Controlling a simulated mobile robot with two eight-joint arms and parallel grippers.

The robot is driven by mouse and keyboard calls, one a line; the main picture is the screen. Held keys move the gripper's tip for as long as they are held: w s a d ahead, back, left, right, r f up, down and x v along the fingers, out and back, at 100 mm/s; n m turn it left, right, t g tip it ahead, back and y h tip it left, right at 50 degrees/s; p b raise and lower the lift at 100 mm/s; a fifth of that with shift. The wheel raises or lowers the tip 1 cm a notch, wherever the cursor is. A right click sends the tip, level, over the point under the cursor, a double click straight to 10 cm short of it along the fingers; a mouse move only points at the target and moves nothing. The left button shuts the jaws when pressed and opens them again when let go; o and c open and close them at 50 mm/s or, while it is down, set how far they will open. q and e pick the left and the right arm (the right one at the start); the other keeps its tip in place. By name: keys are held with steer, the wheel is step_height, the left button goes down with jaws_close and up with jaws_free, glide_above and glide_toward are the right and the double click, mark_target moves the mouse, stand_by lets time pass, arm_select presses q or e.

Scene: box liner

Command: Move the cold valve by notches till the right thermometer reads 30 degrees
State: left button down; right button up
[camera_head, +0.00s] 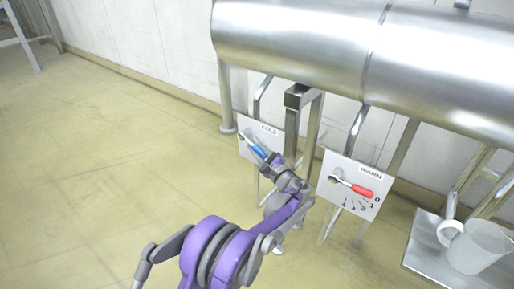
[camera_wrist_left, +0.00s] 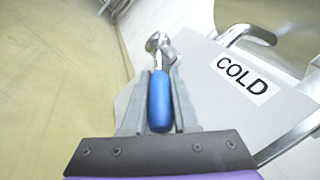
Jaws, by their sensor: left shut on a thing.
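The cold valve's blue lever (camera_head: 258,149) is on a white panel labelled COLD (camera_head: 247,124), in the middle of the head view. My left gripper (camera_head: 268,157) is at that panel and shut on the blue handle. In the left wrist view the blue handle (camera_wrist_left: 159,101) lies between the two grey fingers, with its metal stem and pivot (camera_wrist_left: 157,42) beyond them. The COLD label (camera_wrist_left: 242,75) is to the right of the handle. No thermometer can be made out in either view. My right gripper is not in view.
A second white panel (camera_head: 335,201) to the right carries a red lever (camera_head: 361,191) and small marks. A large steel tank (camera_head: 300,40) on legs is above and behind the panels. A metal table (camera_head: 425,246) with a whitish mug-like vessel (camera_head: 478,247) is at the right. The floor at left is clear.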

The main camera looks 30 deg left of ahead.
mark_target(265, 157)
arm_select(q)
steer(key=c, duration=0.7)
jaws_free()
steer(key=p+v, duration=0.2)
steer(key=v, duration=0.8)
steer(key=shift+s+d+f, duration=0.1)
steer(key=shift+s+d, duration=0.05)
steer(key=shift+d, duration=0.2)
